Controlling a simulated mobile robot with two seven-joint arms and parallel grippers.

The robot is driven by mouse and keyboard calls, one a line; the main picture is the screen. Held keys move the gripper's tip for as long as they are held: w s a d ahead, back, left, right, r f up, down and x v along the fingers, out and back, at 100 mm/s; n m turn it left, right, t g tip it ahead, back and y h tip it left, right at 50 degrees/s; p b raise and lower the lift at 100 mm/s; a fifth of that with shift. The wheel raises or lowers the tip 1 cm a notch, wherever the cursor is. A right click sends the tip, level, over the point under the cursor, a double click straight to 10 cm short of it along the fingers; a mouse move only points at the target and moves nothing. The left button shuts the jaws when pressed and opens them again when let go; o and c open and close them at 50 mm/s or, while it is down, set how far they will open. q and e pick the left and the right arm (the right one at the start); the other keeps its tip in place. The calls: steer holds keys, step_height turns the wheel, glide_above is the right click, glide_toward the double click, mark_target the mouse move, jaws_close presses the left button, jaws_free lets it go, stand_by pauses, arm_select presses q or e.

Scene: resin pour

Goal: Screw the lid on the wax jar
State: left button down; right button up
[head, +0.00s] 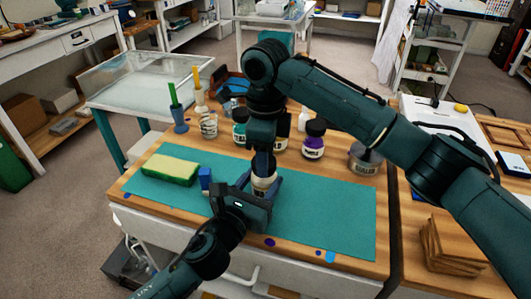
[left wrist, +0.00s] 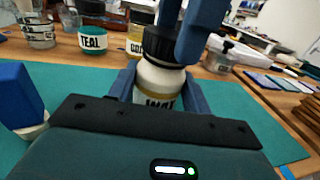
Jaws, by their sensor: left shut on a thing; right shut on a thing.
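The wax jar (left wrist: 160,84), white with a gold band and a partly hidden "WAX" label, stands upright on the teal mat. My left gripper (left wrist: 158,92) is shut around its body; in the head view the jar (head: 263,183) shows between the fingers. A dark lid (left wrist: 163,46) sits on the jar's top, looking level; I cannot tell how tightly it is screwed. My right gripper (head: 264,162) comes down from above and is shut on the lid. Its blue fingers hide part of the lid in the left wrist view.
A yellow-green sponge (head: 170,169) and a small blue thing (head: 205,178) lie left of the jar on the teal mat (head: 330,215). The mat's right part is clear.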

steer(key=shift+m, duration=0.6)
steer(key=o, duration=0.9)
steer(key=shift+r, duration=2.3)
steer(key=shift+c, duration=0.4)
